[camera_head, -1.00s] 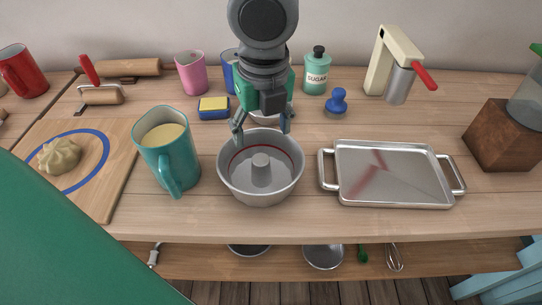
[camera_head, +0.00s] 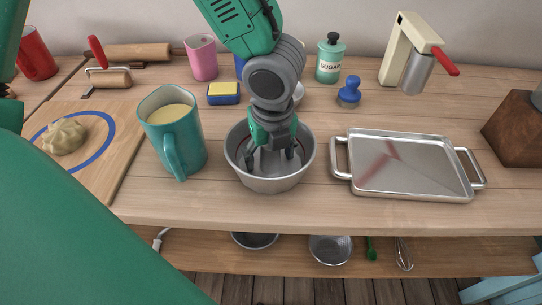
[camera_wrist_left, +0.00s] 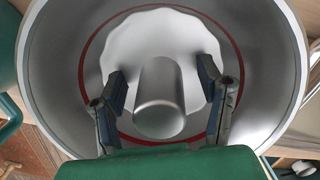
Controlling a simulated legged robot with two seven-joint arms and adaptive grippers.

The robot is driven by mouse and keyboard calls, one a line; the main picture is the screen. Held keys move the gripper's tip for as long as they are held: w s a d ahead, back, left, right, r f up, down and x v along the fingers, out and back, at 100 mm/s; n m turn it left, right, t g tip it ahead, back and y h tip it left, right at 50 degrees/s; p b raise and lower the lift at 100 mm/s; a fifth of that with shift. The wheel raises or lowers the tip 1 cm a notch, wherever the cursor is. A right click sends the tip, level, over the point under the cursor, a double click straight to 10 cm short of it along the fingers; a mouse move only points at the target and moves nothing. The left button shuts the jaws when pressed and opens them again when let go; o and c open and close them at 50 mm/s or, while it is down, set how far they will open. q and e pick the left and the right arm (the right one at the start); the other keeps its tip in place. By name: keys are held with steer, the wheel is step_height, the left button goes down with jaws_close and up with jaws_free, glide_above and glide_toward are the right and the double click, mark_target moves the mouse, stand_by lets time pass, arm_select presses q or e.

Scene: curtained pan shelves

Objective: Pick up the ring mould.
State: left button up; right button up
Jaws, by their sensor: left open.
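The ring mould (camera_head: 272,184) is a round silver pan with a central tube. It stands upright on the wooden counter, between the teal jug and the metal tray. My left gripper (camera_head: 275,153) reaches down into it from above. In the left wrist view the mould's wall (camera_wrist_left: 272,55) fills most of the picture, with a red ring line inside it. There the open fingers of my left gripper (camera_wrist_left: 160,76) stand on either side of the central tube (camera_wrist_left: 158,105), with a gap on both sides. In the head view the gripper hides most of the tube.
The teal jug (camera_head: 190,147), full of something yellow, stands close left of the mould. The metal tray (camera_head: 415,170) lies to the right. The counter's front strip is clear.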

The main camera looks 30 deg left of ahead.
arm_select(q)
steer(key=shift+r, duration=0.1)
steer(key=shift+d, duration=0.15)
steer(key=c, duration=1.4)
